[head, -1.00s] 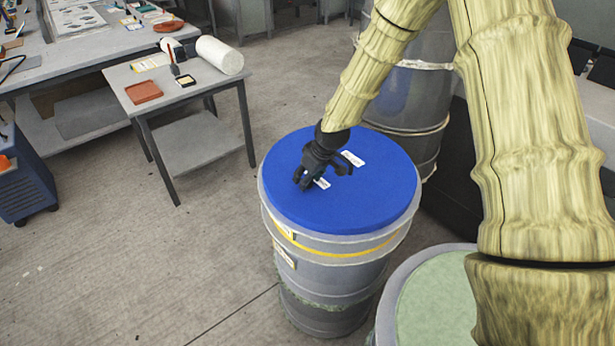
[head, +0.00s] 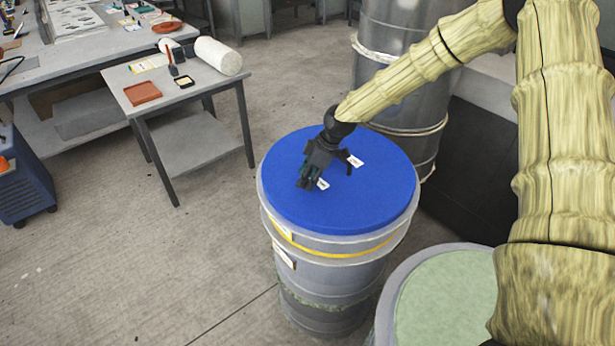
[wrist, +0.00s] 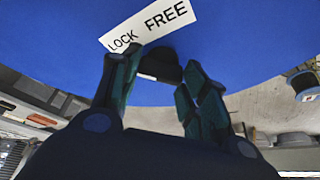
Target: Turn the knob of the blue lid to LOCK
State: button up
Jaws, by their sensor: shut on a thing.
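The blue lid (head: 375,200) lies flat on a grey drum. My gripper (head: 306,184) reaches down onto the lid's near left part. In the wrist view my gripper (wrist: 160,72) has its teal-padded fingers on both sides of the dark knob (wrist: 160,65) and is shut on it. A small pale mark shows low on the knob. A white label (wrist: 150,25) beside the knob reads LOCK and FREE, with LOCK nearer the left finger. In the head view the gripper hides the knob. Which word the knob points to, I cannot tell.
White labels (head: 355,160) show on the lid. A grey drum (head: 400,100) stands behind and a pale green-topped drum (head: 440,305) at the near right. A small table (head: 190,100) with a white roll (head: 218,56) stands left. Floor between is clear.

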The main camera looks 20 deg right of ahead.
dwell(0.4)
jog(key=o, duration=1)
jog(key=shift+o, duration=0.2)
jog(key=v, duration=1.2)
